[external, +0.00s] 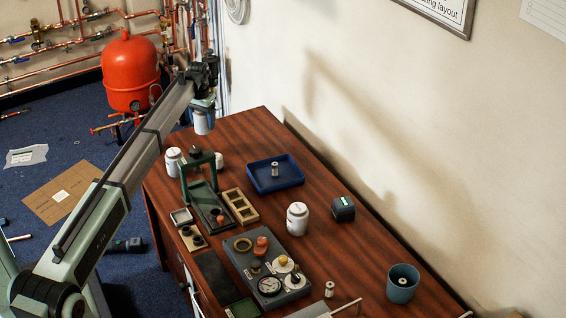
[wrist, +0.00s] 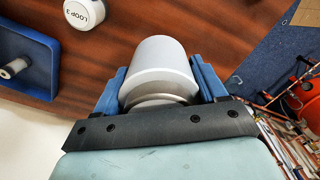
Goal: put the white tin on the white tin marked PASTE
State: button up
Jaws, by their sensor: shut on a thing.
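My gripper (external: 203,105) is shut on a white tin (external: 202,123), held in the air above the far end of the table. In the wrist view the tin (wrist: 160,70) sits between the blue fingers of my gripper (wrist: 159,82). Below are a white tin (external: 174,160) at the far left edge and another (external: 219,160), partly hidden behind a green press. A third white tin (external: 297,218) stands mid-table. The wrist view shows a white tin lid reading LOOP 3 (wrist: 85,12). I cannot read PASTE on any tin.
The green press (external: 198,180) stands close to the far tins. A blue tray (external: 275,184) holds a small metal cylinder. A wooden compartment box (external: 240,207), a grey gauge panel (external: 268,270), a dark box (external: 343,208) and a blue-grey cup (external: 402,283) stand nearer.

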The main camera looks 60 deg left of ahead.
jog(key=w+d+r+m, duration=0.2)
jog(key=w+d, duration=0.9)
jog(key=d, duration=0.2)
jog(key=shift+w+d+r, duration=0.25)
jog(key=shift+w+d, duration=0.1)
jog(key=shift+d, duration=0.05)
jog(key=w+d+r, duration=0.1)
jog(key=w+d, duration=0.1)
jog(key=d, duration=0.3)
jog(key=w+d+r+m, duration=0.1)
jog(key=w+d, duration=0.1)
jog(key=d, duration=0.4)
jog(key=w+d+r+m, duration=0.1)
jog(key=w+d, duration=0.1)
jog(key=d, duration=0.4)
jog(key=shift+w+r, duration=0.2)
notch_tip(320, 180, up, 3)
jog(key=n, duration=0.5)
send_over(298, 208)
jog(key=shift+w+f, duration=0.1)
jog(key=shift+f, duration=4.55)
jog(key=shift+f, duration=0.15)
